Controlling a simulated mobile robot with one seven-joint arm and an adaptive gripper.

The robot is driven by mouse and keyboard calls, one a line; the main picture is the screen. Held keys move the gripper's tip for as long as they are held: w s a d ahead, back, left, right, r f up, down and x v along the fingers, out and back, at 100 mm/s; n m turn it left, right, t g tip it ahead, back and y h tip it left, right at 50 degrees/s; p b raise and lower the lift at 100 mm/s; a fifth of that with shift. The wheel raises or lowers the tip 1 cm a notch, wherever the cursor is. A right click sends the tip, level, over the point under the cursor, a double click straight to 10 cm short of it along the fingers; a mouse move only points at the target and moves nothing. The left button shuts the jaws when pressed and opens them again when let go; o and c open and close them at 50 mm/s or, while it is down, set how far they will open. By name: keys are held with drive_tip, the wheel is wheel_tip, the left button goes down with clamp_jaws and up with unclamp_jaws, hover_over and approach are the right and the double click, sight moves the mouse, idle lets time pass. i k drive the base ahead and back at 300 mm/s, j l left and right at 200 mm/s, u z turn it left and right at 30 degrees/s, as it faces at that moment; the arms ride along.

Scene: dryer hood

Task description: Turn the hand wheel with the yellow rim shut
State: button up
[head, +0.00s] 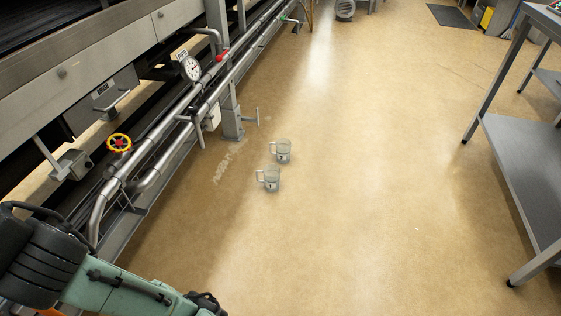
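The hand wheel with the yellow rim (120,143) is at the left in the head view. It is small, with a red centre, and sits on the silver pipework along the machine. Its rim faces up and toward the camera. How far it is turned cannot be told. My green and black arm reaches in at the lower left, below the wheel and apart from it in the picture. My gripper's fingers are not visible; the arm runs out of the picture at the bottom edge.
Pipes (160,150) run along the machine, with a round gauge (191,68) and a grey post (231,115). Two clear jugs (283,151) (270,180) stand on the floor right of the pipes. A grey shelved table (525,165) stands at the right.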

sight(118, 144)
drive_tip(key=i+l+u, duration=0.1)
drive_tip(key=i+u, duration=0.15)
drive_tip(key=u, duration=0.2)
drive_tip(key=i+l+u, duration=0.15)
drive_tip(key=u, duration=0.25)
drive_tip(key=i+l+u, duration=0.25)
drive_tip(key=u, duration=0.2)
